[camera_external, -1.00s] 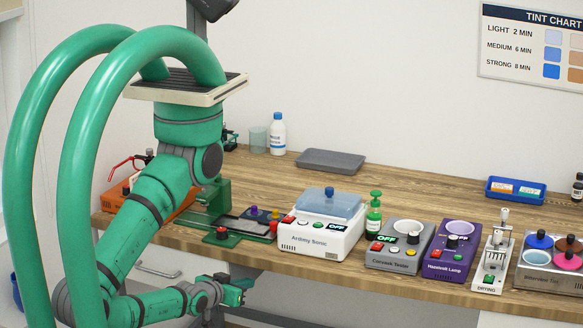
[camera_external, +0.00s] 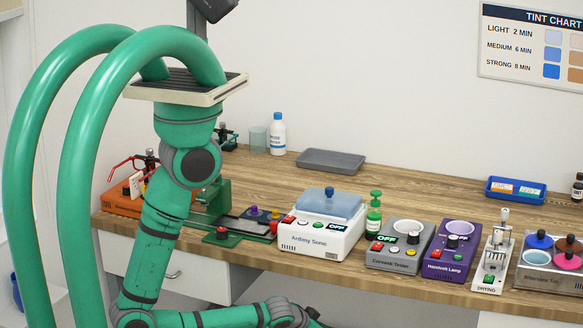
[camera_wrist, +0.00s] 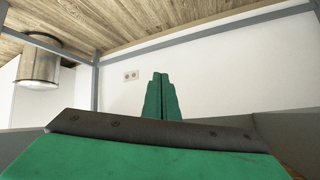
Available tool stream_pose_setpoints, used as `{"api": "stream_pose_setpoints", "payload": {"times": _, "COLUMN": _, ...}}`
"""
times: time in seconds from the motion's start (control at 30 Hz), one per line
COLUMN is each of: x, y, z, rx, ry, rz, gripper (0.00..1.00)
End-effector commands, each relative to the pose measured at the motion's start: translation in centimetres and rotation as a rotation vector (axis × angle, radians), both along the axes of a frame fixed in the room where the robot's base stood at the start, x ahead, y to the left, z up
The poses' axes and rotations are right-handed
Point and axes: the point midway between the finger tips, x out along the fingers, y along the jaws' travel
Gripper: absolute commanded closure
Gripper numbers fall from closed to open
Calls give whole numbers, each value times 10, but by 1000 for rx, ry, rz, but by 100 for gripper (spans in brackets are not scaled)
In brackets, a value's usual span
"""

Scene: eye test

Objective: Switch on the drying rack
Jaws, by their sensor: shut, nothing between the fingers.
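The drying rack (camera_external: 490,275) is a narrow white unit marked DRYING, standing near the bench's front edge at the right of the external view. It has a green button (camera_external: 489,279) low on its front and an upright metal post. Whether it is on cannot be told. My gripper shows in the wrist view, its green fingers (camera_wrist: 161,75) together and empty. In the external view my forearm runs along the bottom edge, below the bench top and well left of the rack; the fingers are not clearly visible there. The rack is not in the wrist view.
The purple Hassrott lamp (camera_external: 449,252) stands just left of the rack, and a metal unit with coloured round lids (camera_external: 567,244) just right. A grey tester (camera_external: 400,248) and white Ardmy Sonic box (camera_external: 322,224) are further left. The wrist view shows a metal cylinder (camera_wrist: 38,66) and wall.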

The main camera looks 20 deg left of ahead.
Motion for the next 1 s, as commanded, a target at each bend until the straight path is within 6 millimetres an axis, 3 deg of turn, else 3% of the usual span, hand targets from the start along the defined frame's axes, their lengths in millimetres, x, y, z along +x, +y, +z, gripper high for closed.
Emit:
{"api": "stream_pose_setpoints", "payload": {"times": 0.03, "x": 6, "y": -18, "z": -1, "rx": 12, "ry": -3, "rz": -12, "gripper": 100}}
{"api": "stream_pose_setpoints", "payload": {"times": 0.27, "x": 22, "y": -86, "z": -1, "rx": 80, "ry": -8, "rz": -18, "gripper": 100}}
{"api": "stream_pose_setpoints", "payload": {"times": 0.53, "x": 21, "y": -174, "z": 21, "rx": 136, "ry": -42, "rz": 1, "gripper": 100}}
{"api": "stream_pose_setpoints", "payload": {"times": 0.77, "x": -1, "y": -250, "z": 56, "rx": 159, "ry": -88, "rz": 38, "gripper": 100}}
{"api": "stream_pose_setpoints", "payload": {"times": 1.0, "x": -45, "y": -322, "z": 107, "rx": 154, "ry": -140, "rz": 91, "gripper": 100}}
